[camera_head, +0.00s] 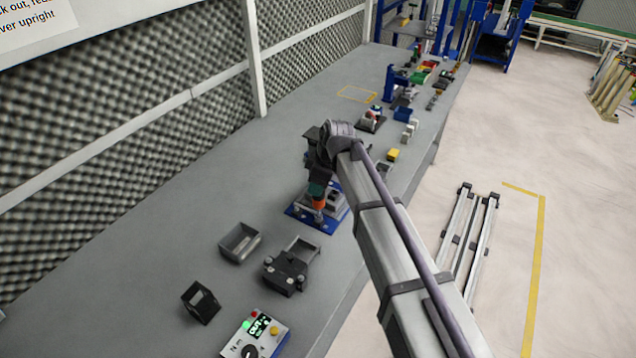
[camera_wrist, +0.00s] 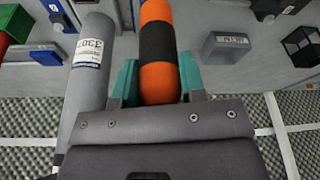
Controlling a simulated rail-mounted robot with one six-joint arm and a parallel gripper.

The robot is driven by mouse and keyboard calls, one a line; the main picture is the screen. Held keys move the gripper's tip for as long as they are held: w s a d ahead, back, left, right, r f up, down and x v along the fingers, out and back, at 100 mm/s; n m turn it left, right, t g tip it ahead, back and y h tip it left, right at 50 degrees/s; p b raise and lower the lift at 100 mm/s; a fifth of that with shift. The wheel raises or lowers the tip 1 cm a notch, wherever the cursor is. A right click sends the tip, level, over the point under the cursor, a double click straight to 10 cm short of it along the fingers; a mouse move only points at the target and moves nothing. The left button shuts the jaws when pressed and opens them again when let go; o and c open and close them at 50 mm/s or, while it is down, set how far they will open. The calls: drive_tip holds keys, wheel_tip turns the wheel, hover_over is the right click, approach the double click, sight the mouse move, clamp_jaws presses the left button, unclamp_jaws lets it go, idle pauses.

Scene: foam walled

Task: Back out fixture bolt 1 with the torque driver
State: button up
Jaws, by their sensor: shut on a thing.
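My gripper (camera_head: 316,188) is above the blue fixture plate (camera_head: 328,228) in the head view. Its teal fingers are shut on the torque driver (camera_head: 319,204), which has an orange and black handle. In the wrist view the driver (camera_wrist: 157,45) stands between the two fingers (camera_wrist: 157,85). The driver points down toward the fixture and looks about upright. Its tip and fixture bolt 1 are hidden, so I cannot tell whether they touch. A grey block (camera_head: 335,199) sits on the plate behind the driver.
A control box (camera_head: 255,335) with a lit green display, a knob and coloured buttons stands at the near edge. Grey bin (camera_head: 240,242), dark holder (camera_head: 286,272) and black open box (camera_head: 201,302) stand nearby. A grey labelled cylinder (camera_wrist: 90,65) is beside the driver. Foam wall (camera_head: 150,75) lies left.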

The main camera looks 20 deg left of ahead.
drive_tip(key=shift+f, duration=0.25)
drive_tip(key=shift+r, duration=0.45)
idle(0.6)
wheel_tip(320, 180, up, 5)
drive_tip(key=p, duration=0.5)
drive_tip(key=shift+p, duration=0.3)
